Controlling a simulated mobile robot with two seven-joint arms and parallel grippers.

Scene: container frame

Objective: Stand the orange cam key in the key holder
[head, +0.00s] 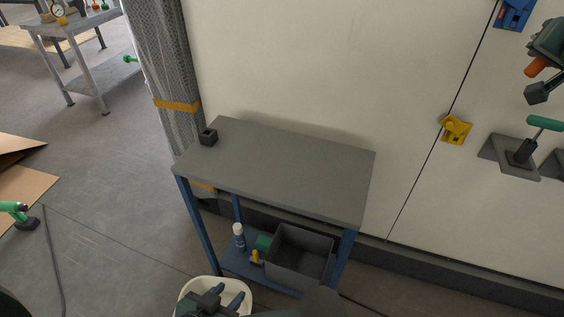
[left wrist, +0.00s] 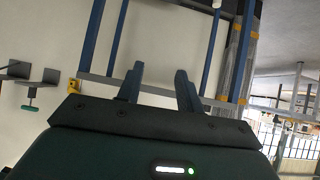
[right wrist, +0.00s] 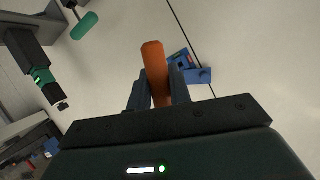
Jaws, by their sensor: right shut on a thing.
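The key holder, a small dark square box with an open top (head: 208,137), stands at the back left corner of the grey table. The orange cam key (head: 537,67) is at the upper right, in front of the wall, held in my right gripper (head: 545,50). In the right wrist view its orange bar (right wrist: 154,62) sticks out between the two fingers, which are shut on it. A dark block below the key cannot be clearly assigned. My left gripper (head: 229,292) is low at the bottom, in front of the table, open and empty; its spread fingers show in the left wrist view (left wrist: 159,78).
The grey table top (head: 280,170) is otherwise clear. A grey bin (head: 300,258) and a bottle (head: 238,236) are on its lower shelf. A green-handled lever (head: 545,123), a yellow bracket (head: 456,129) and a blue bracket (head: 513,14) are on the wall. A braided column (head: 165,75) stands left.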

